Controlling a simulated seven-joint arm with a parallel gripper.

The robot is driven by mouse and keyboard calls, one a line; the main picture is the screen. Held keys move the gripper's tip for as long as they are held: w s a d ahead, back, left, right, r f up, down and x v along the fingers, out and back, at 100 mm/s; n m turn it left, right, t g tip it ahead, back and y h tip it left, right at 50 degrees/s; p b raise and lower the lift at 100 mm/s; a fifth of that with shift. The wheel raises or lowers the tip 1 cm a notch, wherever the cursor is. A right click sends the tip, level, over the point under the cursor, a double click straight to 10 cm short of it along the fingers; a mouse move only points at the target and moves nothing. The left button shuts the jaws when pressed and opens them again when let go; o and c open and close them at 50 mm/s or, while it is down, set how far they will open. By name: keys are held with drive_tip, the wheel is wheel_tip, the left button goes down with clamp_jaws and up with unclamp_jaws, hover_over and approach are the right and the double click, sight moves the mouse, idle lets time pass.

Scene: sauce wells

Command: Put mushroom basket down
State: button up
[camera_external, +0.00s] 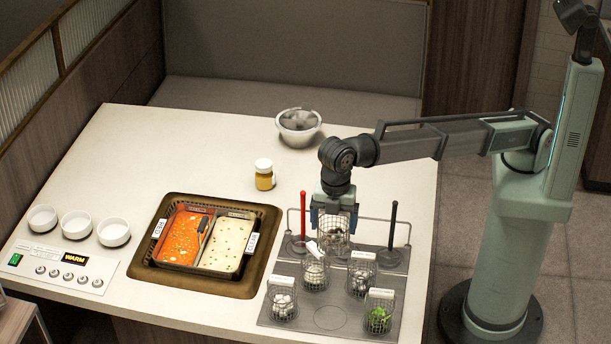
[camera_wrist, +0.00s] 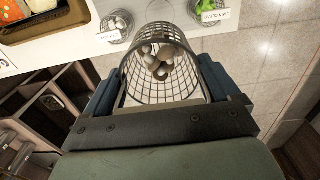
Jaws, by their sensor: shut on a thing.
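My gripper (camera_external: 334,208) points down over the back part of the grey basket tray (camera_external: 268,314). It is shut on a wire mesh basket (camera_external: 334,236), which hangs between the fingers. In the wrist view the basket (camera_wrist: 163,88) lies between the two blue fingers of my gripper (camera_wrist: 157,85). Brown and pale mushrooms (camera_wrist: 160,62) lie inside it. The basket looks raised above the tray, but its bottom is partly hidden by a white label in front, so the gap is hard to tell.
On the tray stand a basket of white pieces (camera_external: 282,304), a basket of pale balls (camera_external: 315,275), another basket (camera_external: 361,279) and a basket of greens (camera_external: 379,318). A round mark (camera_external: 330,317) at front is bare. Red (camera_external: 303,215) and black (camera_external: 393,225) upright handles flank my gripper.

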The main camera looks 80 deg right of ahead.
drive_tip(key=w+d+m, duration=0.1)
drive_tip(key=w+d, duration=0.4)
drive_tip(key=d, duration=0.6)
drive_tip(key=w+d+m, duration=0.2)
drive_tip(key=w+d, duration=0.4)
drive_tip(key=d, duration=0.4)
drive_tip(key=w+d+m, duration=0.1)
drive_tip(key=w+d, duration=0.4)
drive_tip(key=d, duration=0.6)
drive_tip(key=w+d+m, duration=0.2)
drive_tip(key=d+m, duration=0.3)
drive_tip(key=d, duration=2.7)
drive_tip(key=shift+s+d+f, duration=0.15)
drive_tip(key=shift+f, duration=7)
drive_tip(key=shift+s+d+f, duration=0.1)
drive_tip(key=shift+f, duration=7.05)
drive_tip(key=shift+f, duration=0.15)
drive_tip(key=o, duration=1)
